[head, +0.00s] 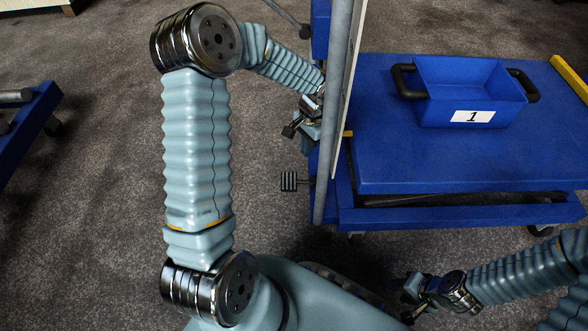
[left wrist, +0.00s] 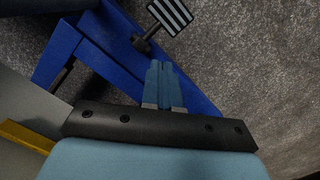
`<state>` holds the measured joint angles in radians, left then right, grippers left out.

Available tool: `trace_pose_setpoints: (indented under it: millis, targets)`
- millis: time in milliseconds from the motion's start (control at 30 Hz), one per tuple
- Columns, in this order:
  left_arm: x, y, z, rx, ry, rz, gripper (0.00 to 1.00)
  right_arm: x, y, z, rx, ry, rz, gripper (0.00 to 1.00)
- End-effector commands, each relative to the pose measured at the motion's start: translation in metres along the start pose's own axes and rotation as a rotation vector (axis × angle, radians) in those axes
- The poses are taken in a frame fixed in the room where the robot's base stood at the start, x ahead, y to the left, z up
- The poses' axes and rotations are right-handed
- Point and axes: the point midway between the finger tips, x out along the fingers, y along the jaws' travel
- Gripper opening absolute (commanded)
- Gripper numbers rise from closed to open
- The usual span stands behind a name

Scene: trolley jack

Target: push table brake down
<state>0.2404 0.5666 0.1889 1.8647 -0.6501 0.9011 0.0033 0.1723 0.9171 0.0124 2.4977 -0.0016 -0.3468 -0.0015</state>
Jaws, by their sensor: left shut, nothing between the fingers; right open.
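The table brake pedal (head: 289,181) is a small black-and-white striped plate on a short stem. It sticks out from the left end of the blue trolley table (head: 450,172), low over the floor. The pedal also shows at the top of the left wrist view (left wrist: 170,15). My left gripper (head: 311,147) is shut and empty, beside the table's end and farther back than the pedal. Its blue fingers (left wrist: 162,82) point toward the pedal in the left wrist view, with a gap between. My right gripper (head: 407,297) is open and empty in front of the table.
A grey upright post (head: 334,110) and thin panel stand at the table's left end, close to my left gripper. A blue bin (head: 468,90) marked 1 sits on the table top. Another blue trolley (head: 28,125) is at the far left. The floor left of the pedal is clear.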

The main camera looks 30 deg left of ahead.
Motion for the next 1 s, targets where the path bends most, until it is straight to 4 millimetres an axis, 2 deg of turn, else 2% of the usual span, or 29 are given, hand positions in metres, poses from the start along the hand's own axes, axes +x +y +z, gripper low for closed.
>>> trace_pose_setpoints:
  millis: [33,100,300,1000]
  targets:
    - [-0.014,0.0,-0.001,-0.001,0.004,-0.001,0.0,-0.005,-0.002,0.0,0.0,-0.001,0.0,0.43]
    - [-0.027,0.0,0.0,-0.001,0.002,-0.001,0.0,-0.008,-0.003,0.0,0.0,-0.002,0.0,0.43]
    - [-0.049,0.0,0.0,0.0,0.0,-0.001,0.0,-0.011,-0.004,0.001,-0.001,-0.004,0.0,0.43]
    - [-0.053,0.0,0.0,0.0,-0.001,0.001,0.0,-0.012,-0.004,0.001,-0.001,-0.004,0.0,0.43]
